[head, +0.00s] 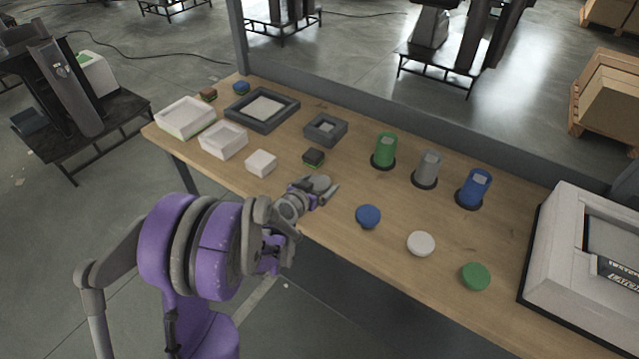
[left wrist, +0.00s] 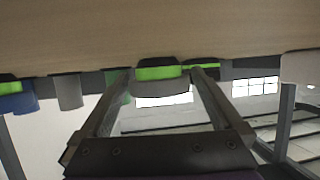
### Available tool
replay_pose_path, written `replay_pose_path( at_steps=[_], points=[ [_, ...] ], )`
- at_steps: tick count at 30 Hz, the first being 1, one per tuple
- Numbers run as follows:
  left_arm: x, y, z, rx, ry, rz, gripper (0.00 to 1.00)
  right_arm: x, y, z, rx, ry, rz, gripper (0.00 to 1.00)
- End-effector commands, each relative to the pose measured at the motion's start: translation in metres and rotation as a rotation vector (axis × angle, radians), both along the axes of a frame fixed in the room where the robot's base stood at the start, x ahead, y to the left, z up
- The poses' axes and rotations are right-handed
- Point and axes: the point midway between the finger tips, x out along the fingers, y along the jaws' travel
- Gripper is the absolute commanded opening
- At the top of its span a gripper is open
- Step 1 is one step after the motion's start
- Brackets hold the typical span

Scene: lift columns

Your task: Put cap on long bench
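A grey cap (head: 320,182) is near the front edge of the long wooden bench (head: 352,256). My left gripper (head: 316,190) reaches in from the front with one finger on each side of it. Firm contact with the fingers does not show. A blue cap (head: 368,215), a white cap (head: 420,243) and a green cap (head: 475,276) lie to the right. My right gripper is not in view.
Green (head: 384,149), grey (head: 427,168) and blue (head: 474,187) cylinders stand behind the caps. White boxes (head: 223,140) and dark trays (head: 262,108) fill the left. A large white case (head: 560,250) stands at right.

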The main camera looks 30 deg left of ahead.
Motion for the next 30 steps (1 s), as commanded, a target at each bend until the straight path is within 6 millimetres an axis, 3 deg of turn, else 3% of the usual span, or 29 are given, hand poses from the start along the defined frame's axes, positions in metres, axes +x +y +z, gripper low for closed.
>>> replay_pose_path(
  at_steps=[5, 8, 21, 27, 30],
  points=[
    [0.000, 0.000, 0.004, 0.000, -0.001, 0.000, 1.00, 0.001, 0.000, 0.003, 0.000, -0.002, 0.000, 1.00],
    [-0.009, 0.000, 0.007, -0.001, 0.000, 0.001, 1.00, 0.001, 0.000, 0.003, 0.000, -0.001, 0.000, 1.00],
    [-0.091, -0.003, 0.041, 0.000, -0.001, 0.003, 1.00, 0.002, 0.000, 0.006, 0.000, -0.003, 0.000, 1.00],
    [-0.108, -0.004, 0.048, 0.000, 0.001, -0.001, 1.00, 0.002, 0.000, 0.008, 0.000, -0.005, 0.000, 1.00],
    [-0.114, -0.019, 0.050, -0.013, 0.029, -0.027, 1.00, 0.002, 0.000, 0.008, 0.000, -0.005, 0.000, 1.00]
  ],
)
